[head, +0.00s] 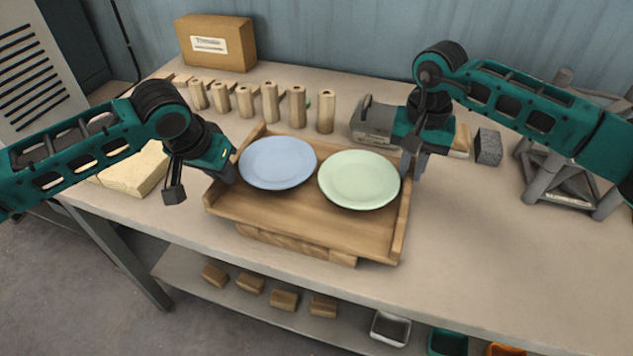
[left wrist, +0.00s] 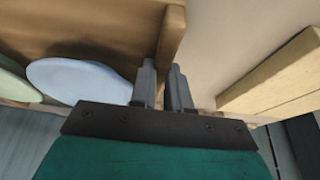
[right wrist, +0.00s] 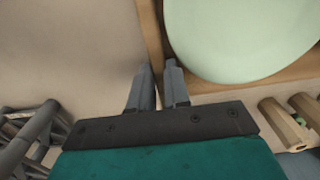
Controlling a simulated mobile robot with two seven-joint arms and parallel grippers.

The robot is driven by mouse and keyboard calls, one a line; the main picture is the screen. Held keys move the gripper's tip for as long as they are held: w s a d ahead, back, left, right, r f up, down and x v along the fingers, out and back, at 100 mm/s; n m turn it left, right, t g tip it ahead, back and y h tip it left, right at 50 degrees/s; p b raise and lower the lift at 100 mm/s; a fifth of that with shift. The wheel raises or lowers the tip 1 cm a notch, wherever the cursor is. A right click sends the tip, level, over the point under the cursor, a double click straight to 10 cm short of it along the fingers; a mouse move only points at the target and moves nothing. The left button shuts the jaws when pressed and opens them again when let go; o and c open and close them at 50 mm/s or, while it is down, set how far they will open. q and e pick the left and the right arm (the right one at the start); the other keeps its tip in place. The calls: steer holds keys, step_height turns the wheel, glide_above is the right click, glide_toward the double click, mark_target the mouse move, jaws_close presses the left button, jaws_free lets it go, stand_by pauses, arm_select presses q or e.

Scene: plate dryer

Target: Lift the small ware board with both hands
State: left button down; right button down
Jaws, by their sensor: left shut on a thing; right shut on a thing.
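The small ware board (head: 305,228) is a wooden tray with raised rims, near the middle of the table. A blue plate (head: 278,163) lies on its left half and a pale green plate (head: 359,180) on its right half. My left gripper (head: 231,174) is shut on the left rim; in the left wrist view the rim (left wrist: 171,38) runs between its fingers (left wrist: 163,88). My right gripper (head: 408,164) is shut on the right rim, which also shows in the right wrist view (right wrist: 150,35) at the fingers (right wrist: 159,85). Fingertip contact is partly hidden.
A wooden block (head: 295,245) shows under the board's front edge. Several wooden posts (head: 270,102) stand behind it, with a cardboard box (head: 216,43) farther back. A pale block (head: 135,170) lies left, a grey device (head: 373,121) behind right. The table's front right is clear.

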arm_select(q)
steer(key=shift+w+r, duration=0.1)
steer(key=shift+r, duration=0.1)
arm_select(e)
steer(key=shift+w+r, duration=0.1)
steer(key=shift+r, duration=0.1)
